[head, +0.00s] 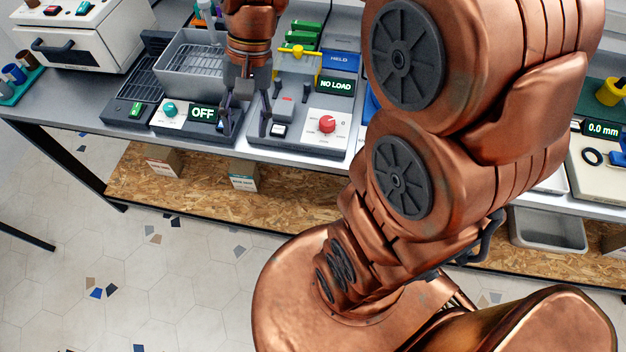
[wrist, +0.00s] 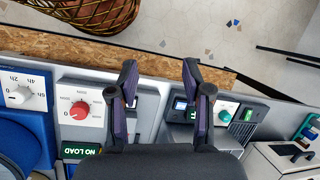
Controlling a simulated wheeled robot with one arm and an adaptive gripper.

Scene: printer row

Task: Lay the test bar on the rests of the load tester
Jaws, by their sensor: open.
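The load tester (head: 296,133) is a grey bench unit with a red knob and a green-lit "NO LOAD" display. A yellow crosspiece (head: 298,51) stands over its back part; it looks like part of the tester. Its rests are not clear to see. The unit's knob panel also shows in the wrist view (wrist: 93,92). Green bars (head: 304,27) lie behind the tester; I cannot tell whether one is the test bar. My gripper (head: 246,117) is open and empty, pointing down over the tester's left side. In the wrist view its fingers (wrist: 160,75) are apart with nothing between.
Left of the tester is a unit with an "OFF" display (head: 203,113) and a grey basin (head: 189,72) behind it. A white oven-like box (head: 75,44) stands further left. A blue "HELD" sign (head: 341,61) stands behind the tester. My arm hides the bench's middle.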

